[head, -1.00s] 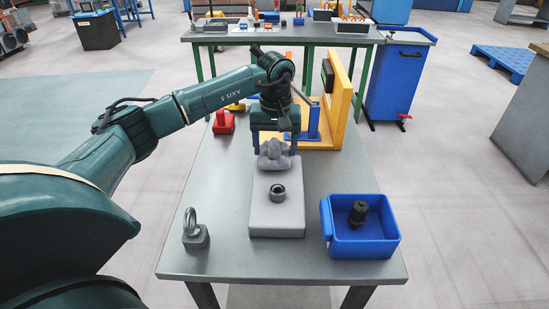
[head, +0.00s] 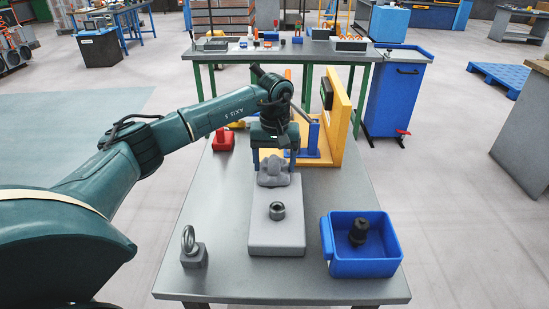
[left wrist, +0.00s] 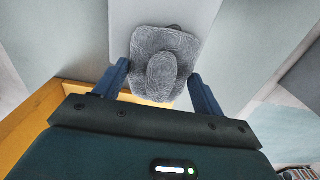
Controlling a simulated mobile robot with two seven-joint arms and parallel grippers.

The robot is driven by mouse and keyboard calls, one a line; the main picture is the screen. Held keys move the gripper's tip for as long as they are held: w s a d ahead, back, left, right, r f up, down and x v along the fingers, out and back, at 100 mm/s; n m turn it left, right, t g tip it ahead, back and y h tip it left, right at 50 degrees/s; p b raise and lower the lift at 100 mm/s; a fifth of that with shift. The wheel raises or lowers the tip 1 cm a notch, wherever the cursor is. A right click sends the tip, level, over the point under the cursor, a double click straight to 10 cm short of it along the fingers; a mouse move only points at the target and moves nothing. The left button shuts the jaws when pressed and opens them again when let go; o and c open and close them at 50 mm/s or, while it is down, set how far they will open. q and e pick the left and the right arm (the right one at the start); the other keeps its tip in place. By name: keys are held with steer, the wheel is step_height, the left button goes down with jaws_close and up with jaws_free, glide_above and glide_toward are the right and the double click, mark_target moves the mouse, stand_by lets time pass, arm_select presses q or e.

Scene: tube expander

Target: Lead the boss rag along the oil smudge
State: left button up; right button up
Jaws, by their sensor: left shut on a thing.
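The boss rag, a bunched grey cloth (head: 273,174), is at the far end of a pale grey slab (head: 276,240) on the table. My left gripper (head: 273,164) is shut on it from above, fingers on either side. In the left wrist view the rag (left wrist: 163,62) sits between the fingertips (left wrist: 160,74) over the slab (left wrist: 125,20). I cannot make out the oil smudge. A dark edge shows behind the rag in the wrist view; I cannot tell what it is.
A blue bin (head: 340,268) holding a black fitting (head: 358,232) stands right of the slab. A grey block with an eye ring (head: 193,250) stands to the left. A red object (head: 223,140) and a yellow upright panel (head: 340,120) are behind.

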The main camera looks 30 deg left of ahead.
mark_target(273, 193)
arm_select(q)
steer(key=shift+f, duration=0.25)
stand_by(0.6)
steer(key=shift+s+d+f, duration=0.1)
steer(key=shift+s, duration=0.05)
steer(key=s+d, duration=0.2)
steer(key=s, duration=0.1)
steer(key=s+d, duration=0.1)
steer(key=s, duration=0.1)
steer(key=shift+s+d, duration=0.1)
steer(key=shift+s, duration=0.1)
steer(key=shift+r, duration=1.1)
steer(key=shift+w, duration=0.1)
